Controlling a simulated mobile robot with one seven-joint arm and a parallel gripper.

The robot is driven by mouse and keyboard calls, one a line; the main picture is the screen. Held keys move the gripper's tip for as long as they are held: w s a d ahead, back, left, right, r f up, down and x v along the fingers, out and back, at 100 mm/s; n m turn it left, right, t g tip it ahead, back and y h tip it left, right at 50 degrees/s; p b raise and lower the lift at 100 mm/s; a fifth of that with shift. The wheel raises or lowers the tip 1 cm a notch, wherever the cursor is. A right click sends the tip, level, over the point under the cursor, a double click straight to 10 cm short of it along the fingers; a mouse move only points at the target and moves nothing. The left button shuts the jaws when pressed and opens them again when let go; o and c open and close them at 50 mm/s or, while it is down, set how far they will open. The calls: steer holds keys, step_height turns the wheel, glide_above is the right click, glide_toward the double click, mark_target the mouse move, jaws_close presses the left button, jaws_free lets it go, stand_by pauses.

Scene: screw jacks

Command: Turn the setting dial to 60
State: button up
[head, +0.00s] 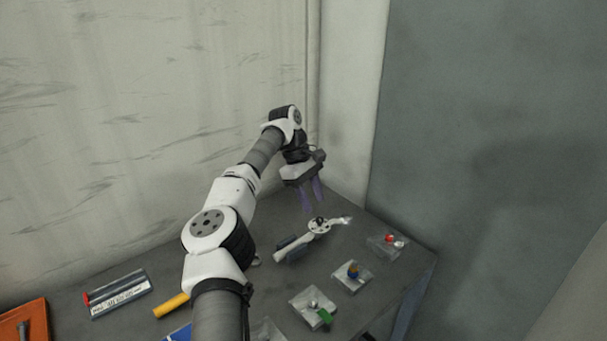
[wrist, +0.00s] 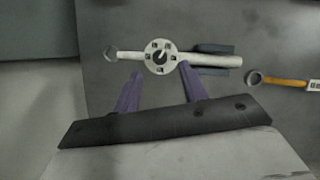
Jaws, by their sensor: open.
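The setting dial (head: 319,226) seems to be the round white disc with a dark centre on a pale wrench-like tool (head: 294,244) lying on the table. In the wrist view the dial (wrist: 160,57) has several dark square marks around its face and a small light pointer at the centre, aimed up and right. Any numbers are too small to read. My gripper (head: 312,192) is open, with purple fingers pointing down above the dial. In the wrist view its fingertips (wrist: 160,70) are on either side of the dial's lower part, apart from it.
Small plates with a red knob (head: 389,239), a blue-orange knob (head: 353,270) and a green lever (head: 325,317) lie to the right and front. A yellow-handled ring tool (wrist: 285,82) lies right of the dial. A labelled block (head: 119,295) and orange tray (head: 38,308) are left. Walls stand behind.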

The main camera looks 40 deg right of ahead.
steer(key=p+v, duration=0.8)
steer(key=v, duration=0.1)
steer(key=shift+r, duration=0.25)
steer(key=shift+s+p, duration=0.1)
steer(key=shift+p, duration=0.25)
